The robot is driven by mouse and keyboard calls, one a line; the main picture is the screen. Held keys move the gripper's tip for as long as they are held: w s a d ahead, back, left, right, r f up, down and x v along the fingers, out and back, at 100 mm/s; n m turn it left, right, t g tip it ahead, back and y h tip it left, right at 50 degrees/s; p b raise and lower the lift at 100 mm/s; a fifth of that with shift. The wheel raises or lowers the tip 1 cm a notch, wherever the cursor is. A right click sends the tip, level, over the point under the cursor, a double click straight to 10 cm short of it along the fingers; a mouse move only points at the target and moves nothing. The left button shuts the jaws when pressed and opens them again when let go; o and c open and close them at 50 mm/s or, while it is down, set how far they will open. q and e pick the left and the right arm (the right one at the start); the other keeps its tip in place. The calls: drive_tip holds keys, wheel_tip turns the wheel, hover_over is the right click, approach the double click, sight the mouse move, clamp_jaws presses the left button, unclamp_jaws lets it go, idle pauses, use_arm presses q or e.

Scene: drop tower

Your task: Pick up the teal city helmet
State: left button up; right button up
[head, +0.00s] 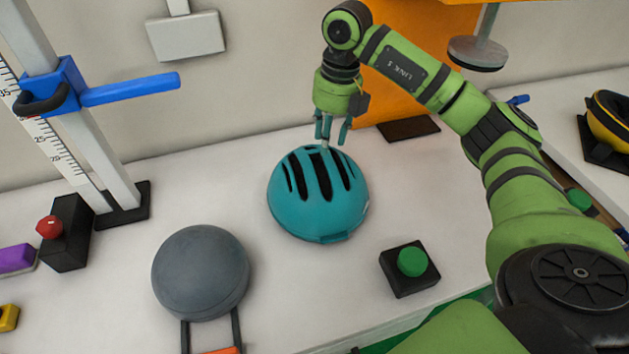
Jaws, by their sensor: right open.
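The teal city helmet (335,217) sits dome up on the white bench, with dark vent slots along its top. My right gripper (332,142) points down over the helmet's far edge. Its fingers are open, with the tips close to the shell near the far ends of the vents. I cannot tell whether they touch it. My left gripper is not in view.
A grey round headform (201,270) stands front left of the helmet. A green button box (410,268) is front right. A scaled post with a blue arm (130,89) and a red button box (66,235) stand left. An orange panel (400,85) is behind. A yellow helmet (609,120) lies far right.

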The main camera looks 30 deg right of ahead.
sight(326, 159)
drive_tip(key=f+p, duration=0.1)
drive_tip(key=f, duration=0.2)
drive_tip(key=f+p, duration=0.1)
drive_tip(key=f, duration=0.2)
drive_tip(key=shift+s+a+f, duration=0.1)
drive_tip(key=shift+a+f, duration=0.05)
drive_tip(key=shift+a, duration=0.05)
drive_tip(key=shift+f, duration=0.2)
drive_tip(key=shift+r, duration=0.1)
clamp_jaws()
